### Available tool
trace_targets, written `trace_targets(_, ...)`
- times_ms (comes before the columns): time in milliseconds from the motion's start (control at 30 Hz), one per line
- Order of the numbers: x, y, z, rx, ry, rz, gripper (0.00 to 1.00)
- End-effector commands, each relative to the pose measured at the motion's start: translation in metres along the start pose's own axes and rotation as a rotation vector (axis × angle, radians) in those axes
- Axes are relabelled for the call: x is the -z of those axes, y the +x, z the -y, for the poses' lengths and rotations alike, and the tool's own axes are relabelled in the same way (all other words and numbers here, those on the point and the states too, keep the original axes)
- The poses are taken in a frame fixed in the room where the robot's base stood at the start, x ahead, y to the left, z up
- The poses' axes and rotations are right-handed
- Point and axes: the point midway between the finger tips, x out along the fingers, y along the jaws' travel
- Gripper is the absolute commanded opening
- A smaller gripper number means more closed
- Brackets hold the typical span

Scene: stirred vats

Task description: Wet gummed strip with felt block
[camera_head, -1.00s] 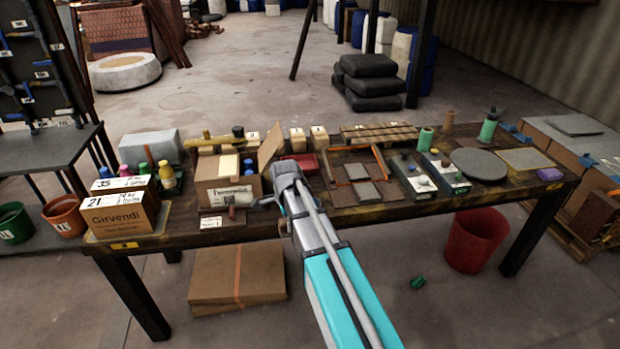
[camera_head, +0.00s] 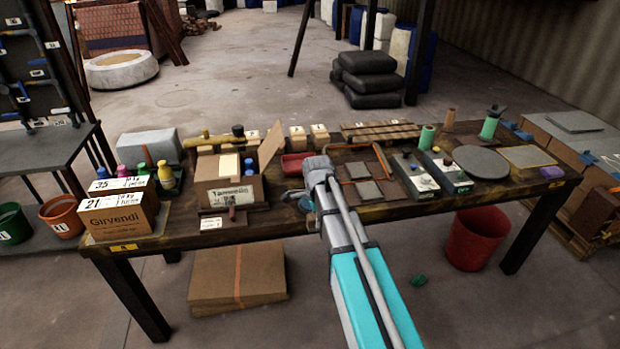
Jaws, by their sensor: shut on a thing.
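My gripper (camera_head: 304,200) is low over the front middle of the table, right of an open carton (camera_head: 224,194). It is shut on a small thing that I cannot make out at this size. The carton has a raised right flap and a label on its front. I cannot pick out the gummed strip or the felt block with certainty. A red tray (camera_head: 292,165) lies behind my gripper, partly hidden by my wrist.
Grey square pads (camera_head: 367,190) and an orange-red frame (camera_head: 381,160) lie right of my wrist. Dark boxes (camera_head: 448,170) and a round grey disc (camera_head: 481,162) stand farther right. Labelled cartons (camera_head: 118,215) fill the left end. Bare wood shows along the table's front edge (camera_head: 270,229).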

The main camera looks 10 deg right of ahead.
Motion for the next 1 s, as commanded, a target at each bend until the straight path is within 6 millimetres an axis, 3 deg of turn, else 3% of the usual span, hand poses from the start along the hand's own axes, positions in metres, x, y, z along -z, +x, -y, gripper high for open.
trace_targets(267,-0.004,-0.005,0.009,0.000,-0.006,0.000,0.18)
trace_targets(467,-0.003,-0.021,0.042,0.000,-0.008,0.000,0.18)
trace_targets(800,0.000,-0.053,0.115,0.000,-0.012,0.000,0.18)
trace_targets(1000,0.001,-0.058,0.130,0.000,-0.013,0.000,0.18)
